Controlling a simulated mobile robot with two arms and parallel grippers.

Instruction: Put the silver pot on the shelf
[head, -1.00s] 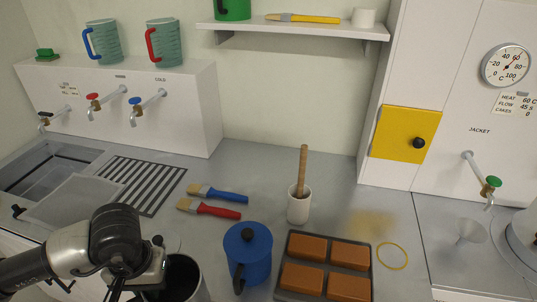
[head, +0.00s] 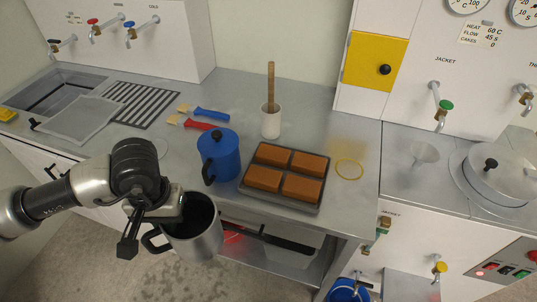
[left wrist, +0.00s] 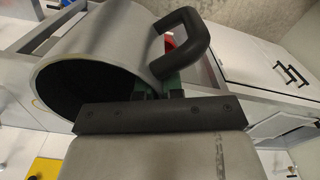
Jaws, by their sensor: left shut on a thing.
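The silver pot (head: 197,240) is an open cylinder with a dark inside and a black handle, in front of the counter's front edge. My left gripper (head: 178,207) is shut on it near the rim on the handle side. The pot (left wrist: 105,40) lies large across the upper left of the left wrist view, with its handle beside my left gripper's fingers (left wrist: 158,88). The fingertips are partly hidden. The wall shelf is out of view now. My right gripper is not in view.
Below the counter is an open space with a lower board (head: 285,261).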

